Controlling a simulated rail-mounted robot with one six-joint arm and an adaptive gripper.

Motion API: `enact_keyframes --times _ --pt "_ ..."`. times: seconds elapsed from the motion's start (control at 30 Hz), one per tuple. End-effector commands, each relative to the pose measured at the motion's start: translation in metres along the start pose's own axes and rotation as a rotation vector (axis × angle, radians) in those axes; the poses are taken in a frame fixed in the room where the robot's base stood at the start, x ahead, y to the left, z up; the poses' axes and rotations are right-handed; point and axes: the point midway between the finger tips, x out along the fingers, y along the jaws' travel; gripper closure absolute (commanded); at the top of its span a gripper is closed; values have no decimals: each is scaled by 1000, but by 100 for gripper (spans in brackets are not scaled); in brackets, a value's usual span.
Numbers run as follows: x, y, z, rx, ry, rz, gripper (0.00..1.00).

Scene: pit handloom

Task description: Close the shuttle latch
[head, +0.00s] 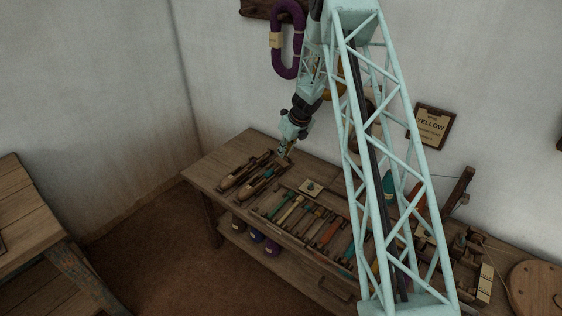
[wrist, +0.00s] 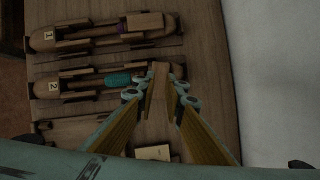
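Two wooden shuttles lie on the bench. In the wrist view, shuttle 1 (wrist: 100,33) has a purple bobbin and a flat wooden block (wrist: 145,22) near its right end. Shuttle 2 (wrist: 85,84) holds a teal bobbin (wrist: 118,79). Its wooden latch (wrist: 159,75) appears to stand up toward the camera near its right end. My gripper (wrist: 161,97) is open, with one finger on each side of the latch's near end; contact is unclear. In the head view, my gripper (head: 285,153) points down at the far end of the shuttles.
The wall stands close behind the bench (head: 212,172). Yarn cones (head: 255,235) sit on the lower shelf.

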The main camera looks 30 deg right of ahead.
Motion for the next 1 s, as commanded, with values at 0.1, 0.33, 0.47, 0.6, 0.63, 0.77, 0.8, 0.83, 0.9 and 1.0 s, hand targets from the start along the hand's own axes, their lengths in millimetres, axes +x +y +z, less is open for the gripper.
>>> enact_keyframes --times 0.1,0.33,0.47,0.6,0.63,0.77,0.8,0.83,0.9,1.0 --pt "18 0 -1 0 1 0 90" --pt "46 0 -1 0 0 0 90" --pt "56 0 0 0 -1 0 90" --pt "63 0 0 0 0 0 90" --pt "64 0 0 0 0 0 90" --pt "65 0 0 0 0 0 90" --pt "65 0 0 0 0 0 90" --pt "65 0 0 0 0 0 90" --pt "65 0 0 0 0 0 90" --pt "65 0 0 0 0 0 90"
